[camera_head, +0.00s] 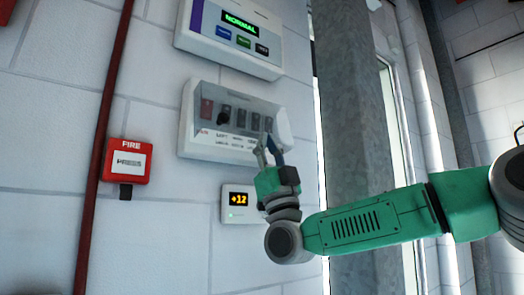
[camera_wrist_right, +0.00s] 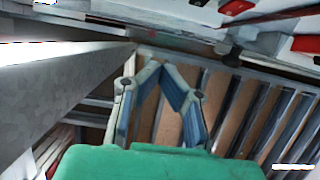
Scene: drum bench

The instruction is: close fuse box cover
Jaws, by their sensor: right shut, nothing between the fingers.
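The fuse box (camera_head: 186,138) is a white case on the white wall, with a row of switches and labels inside its front. A clear, greyish cover (camera_head: 236,100) lies over the switches in the head view; I cannot tell whether it is fully flush with the case. My right gripper (camera_head: 268,146) is shut and empty, its fingertips at the lower right edge of the fuse box. I cannot tell if they touch it. The right wrist view shows its fingers (camera_wrist_right: 160,72) drawn together at the tips. My left gripper is in neither view.
A panel reading NORMAL (camera_head: 200,42) hangs above the fuse box. A small display reading +12 (camera_head: 228,214) is below it. A red fire call box (camera_head: 127,161) and a red pipe (camera_head: 99,165) are at the left. A grey column (camera_head: 352,120) stands to the right.

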